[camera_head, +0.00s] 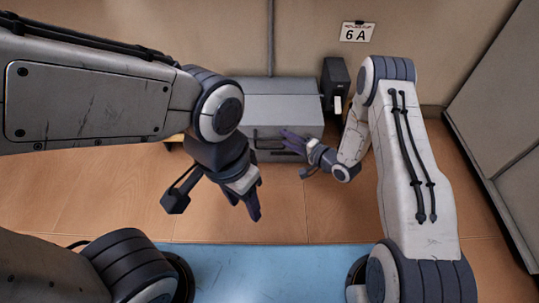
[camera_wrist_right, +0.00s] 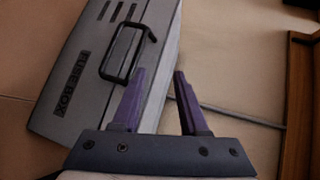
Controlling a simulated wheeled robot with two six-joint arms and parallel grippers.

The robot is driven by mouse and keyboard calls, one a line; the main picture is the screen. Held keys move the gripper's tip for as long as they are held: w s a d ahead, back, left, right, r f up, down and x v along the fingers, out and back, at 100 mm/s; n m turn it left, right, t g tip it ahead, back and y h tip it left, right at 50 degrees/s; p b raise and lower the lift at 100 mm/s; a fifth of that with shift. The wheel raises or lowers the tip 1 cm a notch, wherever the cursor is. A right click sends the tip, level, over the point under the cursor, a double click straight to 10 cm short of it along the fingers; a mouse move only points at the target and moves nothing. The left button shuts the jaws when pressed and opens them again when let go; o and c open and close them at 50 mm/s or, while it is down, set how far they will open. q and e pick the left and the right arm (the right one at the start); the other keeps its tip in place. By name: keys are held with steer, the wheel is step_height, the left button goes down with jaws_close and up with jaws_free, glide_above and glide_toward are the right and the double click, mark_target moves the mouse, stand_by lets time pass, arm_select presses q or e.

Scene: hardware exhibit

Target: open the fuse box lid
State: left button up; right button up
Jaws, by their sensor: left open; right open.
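The grey fuse box (camera_head: 283,100) stands against the back wall in the head view, its lid looking shut. A dark bar handle (camera_head: 268,141) is on its front. In the right wrist view the box (camera_wrist_right: 75,75) appears tilted, with a "FUSE BOX" label and the black handle (camera_wrist_right: 103,68). My right gripper (camera_head: 292,154) is open and empty near the right part of the box front. In its wrist view the fingers (camera_wrist_right: 159,73) are spread, just beside the handle and not around it. My left gripper (camera_head: 256,213) is open, pointing down in front of the box, apart from it.
A dark unit with a white part (camera_head: 336,85) stands right beside the box. The tan floor (camera_head: 290,215) in front is clear, with a blue strip (camera_head: 270,275) nearer me. A panel (camera_head: 495,110) bounds the right side.

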steer(key=m+t+y+b, duration=0.1)
steer(key=m+b, duration=0.1)
glide_toward(270, 139)
arm_select(q)
step_height(270, 139, down, 10)
steer(key=b, duration=0.6)
arm_select(e)
steer(key=shift+x, duration=5.3)
arm_select(q)
steer(key=shift+f, duration=0.1)
arm_select(e)
steer(key=shift+f, duration=0.15)
jaws_close()
steer(key=shift+s+d, duration=0.1)
